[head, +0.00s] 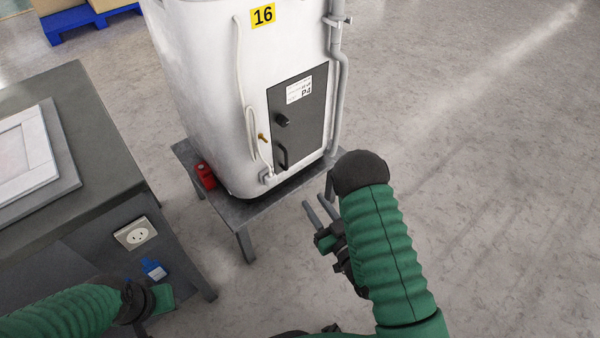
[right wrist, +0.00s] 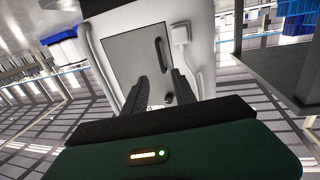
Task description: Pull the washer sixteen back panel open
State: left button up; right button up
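The white washer (head: 205,95), marked with a yellow 16 label (head: 263,15), stands on a grey stand. Its dark back panel (head: 305,115) looks shut and bears a black knob (head: 282,120) and a black bar handle (head: 281,157) near its lower left. The panel also shows in the right wrist view (right wrist: 128,48), with the handle (right wrist: 161,52) beyond the fingers. My right gripper (head: 318,192) is open and empty, apart from the panel, low and right of it; its two fingers (right wrist: 160,80) point toward it. My left gripper (head: 160,298) is low at left, fingers not distinguishable.
The grey stand (head: 245,212) juts out below the washer. A red object (head: 205,176) sits by its left side. A grey pipe (head: 341,90) runs down right of the panel. A dark table (head: 100,150) with a socket (head: 135,234) is at left. The floor at right is clear.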

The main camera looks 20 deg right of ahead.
aim_at(287, 162)
jog(key=w+a+b, duration=0.1)
jog(key=w, duration=0.4)
jog(key=w+b, duration=0.1)
jog(key=w, duration=0.5)
jog(key=w+a+b, duration=0.1)
jog(key=w+b, duration=0.1)
jog(key=w, duration=0.3)
jog(key=shift+w+a+r, duration=0.15)
jog(key=shift+a+r, duration=0.05)
jog(key=shift+a, duration=0.1)
jog(key=shift+c, duration=0.2)
grip_shut()
